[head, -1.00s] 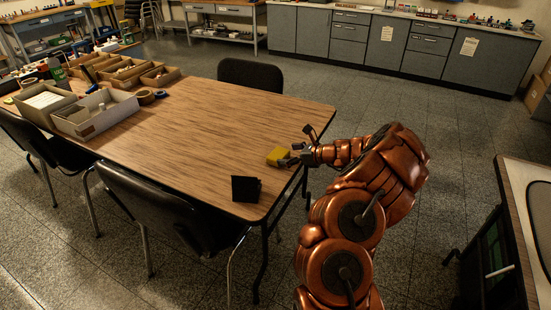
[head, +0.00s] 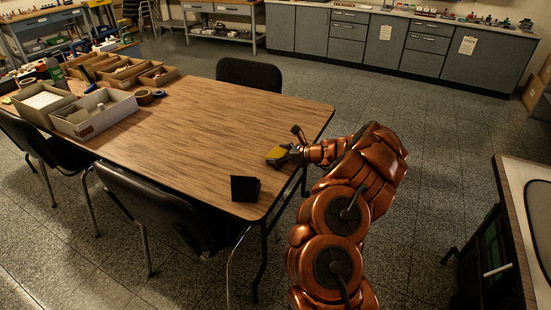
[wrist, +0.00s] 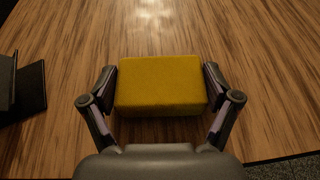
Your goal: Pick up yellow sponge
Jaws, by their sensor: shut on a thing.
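The yellow sponge (head: 277,155) lies on the wooden table (head: 200,130) near its right edge. In the wrist view the yellow sponge (wrist: 161,82) sits between the two fingers, one against each short side. My gripper (head: 284,154) is shut on the sponge at table height. In the wrist view my gripper (wrist: 161,88) has both fingertips at the sponge's left and right ends. I cannot tell whether the sponge is lifted off the table.
A black angled object (head: 245,188) stands on the table near the front corner; it also shows in the wrist view (wrist: 28,88). Cardboard boxes (head: 93,113) and tape rolls fill the table's far left. Black chairs (head: 160,205) surround the table. The middle of the table is clear.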

